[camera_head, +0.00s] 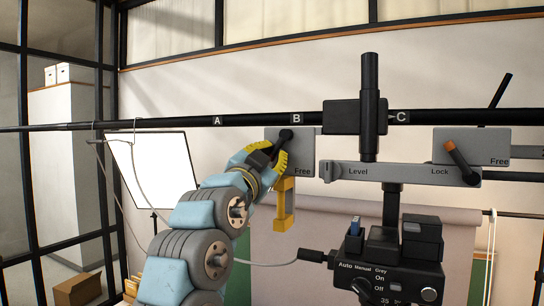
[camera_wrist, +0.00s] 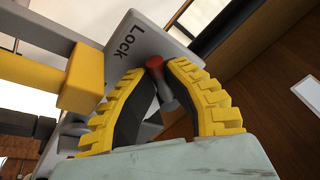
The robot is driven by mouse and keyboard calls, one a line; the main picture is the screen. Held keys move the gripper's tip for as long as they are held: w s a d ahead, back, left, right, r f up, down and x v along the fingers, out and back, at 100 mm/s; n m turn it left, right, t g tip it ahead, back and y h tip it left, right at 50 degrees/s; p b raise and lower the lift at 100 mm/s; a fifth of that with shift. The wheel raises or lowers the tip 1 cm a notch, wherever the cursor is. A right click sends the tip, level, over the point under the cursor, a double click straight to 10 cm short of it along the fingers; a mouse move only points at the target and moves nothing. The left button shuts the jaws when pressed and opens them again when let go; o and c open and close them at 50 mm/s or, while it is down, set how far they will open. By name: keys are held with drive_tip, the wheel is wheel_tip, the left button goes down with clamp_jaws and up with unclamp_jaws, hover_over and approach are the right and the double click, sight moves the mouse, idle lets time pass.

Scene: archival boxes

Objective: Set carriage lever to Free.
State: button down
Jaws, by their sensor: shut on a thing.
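A grey plate (camera_head: 304,150) marked "Free" hangs under the rail, left of centre in the head view. A dark lever part (camera_head: 286,135) shows on it, beside my gripper (camera_head: 267,158). In the wrist view, the plate (camera_wrist: 160,42) bears the word "Lock". My gripper's yellow-backed fingers (camera_wrist: 160,68) are shut on a lever with a red end (camera_wrist: 155,62) and a dark grey shaft. The red end lies between the fingertips, close to the "Lock" side. In the head view my gripper hides the plate's left part and the lever's red end.
The black rail (camera_head: 250,120) carries marks A, B and C. A second "Free" plate (camera_head: 480,146) with an orange-tipped lever (camera_head: 458,158) is at right. A yellow block (camera_head: 284,205) hangs below the gripper. A control box (camera_head: 385,265) and cable stand at lower right.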

sight(298, 151)
drive_tip(key=n+y+b, duration=0.1)
drive_tip(key=n+b, duration=0.1)
drive_tip(key=d+f+n+y+b, duration=0.1)
drive_tip(key=n+b, duration=0.1)
drive_tip(key=s+d+n+y+b, duration=0.1)
drive_tip(key=n+b, duration=0.1)
drive_tip(key=b, duration=0.1)
drive_tip(key=shift+d+f+n+t, duration=0.1)
drive_tip(key=shift+f+n+t, duration=0.1)
drive_tip(key=shift+n+t, duration=0.15)
drive_tip(key=n+b, duration=0.1)
drive_tip(key=d+n+y+b, duration=0.1)
drive_tip(key=n+b, duration=0.1)
drive_tip(key=shift+s+n, duration=0.15)
drive_tip(key=shift+n, duration=0.1)
drive_tip(key=n, duration=0.1)
drive_tip(key=n+b, duration=0.1)
drive_tip(key=d+n+y, duration=0.1)
drive_tip(key=shift+s+r+b, duration=0.25)
drive_tip(key=shift+r+b, duration=0.05)
drive_tip(key=shift+r, duration=0.1)
drive_tip(key=shift+s+d+r+n+g+y+p, duration=0.15)
drive_tip(key=shift+n+g+y, duration=0.1)
drive_tip(key=shift+n, duration=0.4)
drive_tip(key=shift+w+d+r+n+g+y+p, duration=0.15)
drive_tip(key=shift+n+g, duration=0.1)
drive_tip(key=shift+n, duration=0.45)
drive_tip(key=shift+s+d+r+n+g+y+p, duration=0.15)
drive_tip(key=shift+n+g+y, duration=0.1)
drive_tip(key=shift+n, duration=0.4)
